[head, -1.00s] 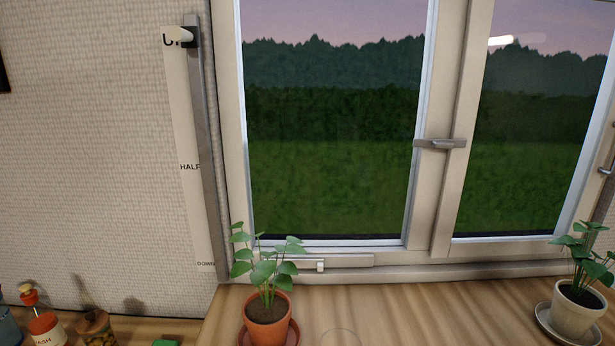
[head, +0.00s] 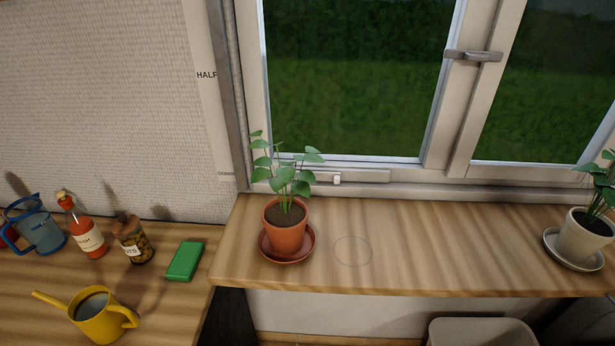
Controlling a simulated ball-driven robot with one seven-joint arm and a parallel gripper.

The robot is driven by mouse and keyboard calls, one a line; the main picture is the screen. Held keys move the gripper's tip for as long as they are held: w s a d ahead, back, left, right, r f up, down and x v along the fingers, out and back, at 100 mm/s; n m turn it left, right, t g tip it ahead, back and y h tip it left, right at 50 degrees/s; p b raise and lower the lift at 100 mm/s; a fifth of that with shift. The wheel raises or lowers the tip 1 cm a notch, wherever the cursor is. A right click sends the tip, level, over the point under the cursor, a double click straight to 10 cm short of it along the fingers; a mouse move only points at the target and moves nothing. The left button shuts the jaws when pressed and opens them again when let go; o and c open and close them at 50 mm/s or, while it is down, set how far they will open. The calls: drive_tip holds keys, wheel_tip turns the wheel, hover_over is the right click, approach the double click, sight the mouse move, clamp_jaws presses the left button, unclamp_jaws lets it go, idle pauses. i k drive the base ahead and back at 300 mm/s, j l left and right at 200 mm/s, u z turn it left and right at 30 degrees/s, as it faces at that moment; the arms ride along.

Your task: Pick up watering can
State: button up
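A yellow watering can (head: 99,322) stands upright on the wooden counter at the lower left of the head view. Its spout points left and its handle is on the right. Its open top shows a grey inside. My gripper is not in view.
Behind the can stand a blue pitcher (head: 42,231), a red bottle (head: 83,230), a jar (head: 132,243) and a green box (head: 185,261). The sill (head: 420,242) holds a plant in a terracotta pot (head: 285,236) and one in a white pot (head: 584,237). A pale bin (head: 480,332) is below.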

sight(95, 310)
drive_tip(key=u, duration=1.35)
